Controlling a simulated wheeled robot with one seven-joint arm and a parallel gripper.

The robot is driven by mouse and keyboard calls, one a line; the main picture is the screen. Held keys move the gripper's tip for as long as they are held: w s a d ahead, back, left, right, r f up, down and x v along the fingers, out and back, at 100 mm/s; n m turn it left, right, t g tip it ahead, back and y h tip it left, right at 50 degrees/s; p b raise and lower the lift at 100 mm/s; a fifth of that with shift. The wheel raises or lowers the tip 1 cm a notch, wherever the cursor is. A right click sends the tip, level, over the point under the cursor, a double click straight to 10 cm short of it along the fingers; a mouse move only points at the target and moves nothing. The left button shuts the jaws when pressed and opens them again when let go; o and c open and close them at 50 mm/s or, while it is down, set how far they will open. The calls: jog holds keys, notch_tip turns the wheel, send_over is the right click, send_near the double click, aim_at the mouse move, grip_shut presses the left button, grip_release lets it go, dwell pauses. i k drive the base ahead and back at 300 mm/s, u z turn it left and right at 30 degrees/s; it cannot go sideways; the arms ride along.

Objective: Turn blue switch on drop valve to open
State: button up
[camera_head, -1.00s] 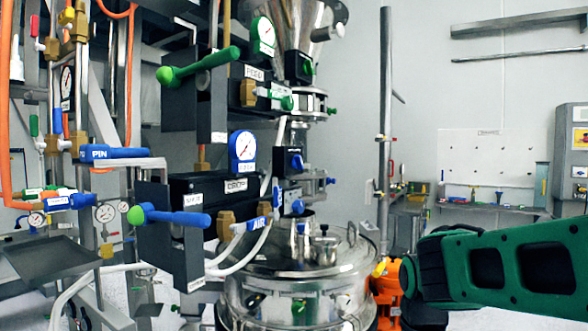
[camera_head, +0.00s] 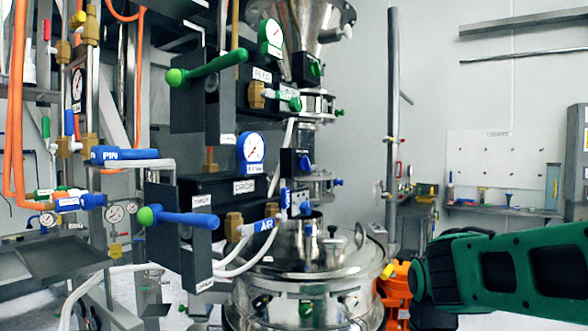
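The drop valve's dark box, labelled DROP (camera_head: 243,186), stands in the middle left under a blue-rimmed gauge (camera_head: 251,147). A blue switch (camera_head: 185,218) with a green ball on its left end lies nearly level across a grey plate at the box's left. A smaller blue AIR handle (camera_head: 262,226) is to its right. My green and black arm reaches in from the right. Its orange end (camera_head: 396,285), which seems to be my gripper, is beside the steel vessel, well right of and below the blue switch. Its fingers cannot be made out.
A green handle (camera_head: 207,67) sits on a similar box above. A blue PIN handle (camera_head: 125,155) and orange hoses are at the left. The round steel vessel (camera_head: 305,285) stands between my arm and the switch. A grey post (camera_head: 393,130) rises behind.

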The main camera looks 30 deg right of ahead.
aim_at(304, 164)
jog(key=u, duration=0.05)
jog(key=k, duration=1.1)
jog(key=z, duration=0.8)
jog(key=i, duration=1.35)
jog(key=z, duration=0.25)
